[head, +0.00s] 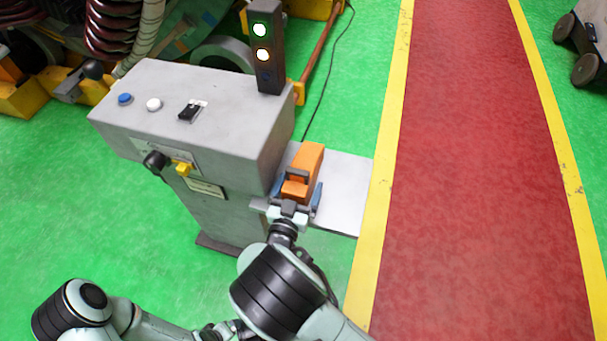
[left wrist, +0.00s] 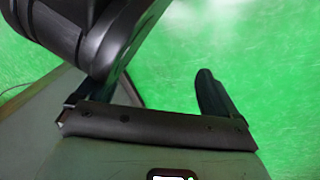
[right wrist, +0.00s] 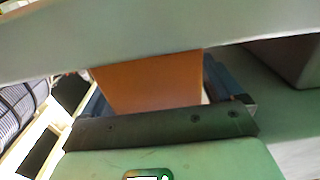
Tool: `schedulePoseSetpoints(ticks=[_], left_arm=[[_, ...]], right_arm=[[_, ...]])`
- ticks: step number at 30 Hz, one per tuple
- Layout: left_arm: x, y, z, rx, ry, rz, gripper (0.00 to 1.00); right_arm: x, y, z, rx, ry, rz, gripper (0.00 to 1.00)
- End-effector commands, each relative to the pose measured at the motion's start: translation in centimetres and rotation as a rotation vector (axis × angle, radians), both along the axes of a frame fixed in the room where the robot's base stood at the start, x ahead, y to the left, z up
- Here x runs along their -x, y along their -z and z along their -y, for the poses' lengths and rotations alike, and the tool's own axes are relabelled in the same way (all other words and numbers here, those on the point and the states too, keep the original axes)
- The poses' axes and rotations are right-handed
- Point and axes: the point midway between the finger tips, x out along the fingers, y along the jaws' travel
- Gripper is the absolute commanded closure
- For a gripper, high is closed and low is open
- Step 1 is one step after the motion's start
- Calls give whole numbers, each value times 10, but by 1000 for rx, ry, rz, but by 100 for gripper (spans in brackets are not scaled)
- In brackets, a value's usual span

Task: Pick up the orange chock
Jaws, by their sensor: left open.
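The orange chock (head: 309,160) is at the grey shelf beside the control box in the head view. It also fills the space between the fingers in the right wrist view (right wrist: 150,82). My right gripper (head: 296,190) has one finger on each side of the chock. It also shows in the right wrist view (right wrist: 160,95). Firm contact on both sides cannot be made out. My left gripper (left wrist: 155,95) is open and empty in the left wrist view, with green floor beyond it. In the head view it is low, near the bottom edge.
The grey control box (head: 200,110) with buttons and a signal light (head: 265,45) stands left of the chock. The pale shelf (head: 345,190) has bare room right of the chock. A yellow-edged red walkway (head: 470,180) lies further right. Machinery fills the top left.

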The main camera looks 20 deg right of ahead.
Motion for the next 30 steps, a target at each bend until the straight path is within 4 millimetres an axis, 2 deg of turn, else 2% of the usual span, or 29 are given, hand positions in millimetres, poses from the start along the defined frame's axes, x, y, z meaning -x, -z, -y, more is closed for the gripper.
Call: schedulePoseSetpoints(ticks=[1, 5, 6, 7, 8, 15, 20, 25, 29, 30], left_arm=[[0, 0, 0, 0, 0, 0, 6], [0, 0, 0, 0, 0, 1, 6], [0, 0, 0, 0, 0, 1, 6], [0, 0, 0, 0, 0, 1, 6], [0, 0, 0, 0, 0, 1, 6], [-1, -1, 0, 0, 0, 5, 6], [-8, -8, 1, -1, 1, 27, 6], [-25, -27, 3, -5, 4, 87, 6], [-38, -50, 9, 0, 12, 133, 6], [-28, -54, 14, 12, 21, 106, 6]], right_arm=[[0, 0, 0, 0, 0, 0, 19], [0, 0, 0, 0, 0, 0, 62], [0, 0, 0, 0, 0, 0, 68], [0, -1, 0, 1, 1, 4, 68], [0, -1, 0, 1, 1, 4, 74], [0, -3, 0, 1, 1, 4, 74], [0, -13, 0, -1, 1, 6, 74], [1, -38, 0, -3, 1, 8, 74], [1, -72, 0, -4, 1, 10, 74], [1, -84, 0, -5, 2, 11, 74]])
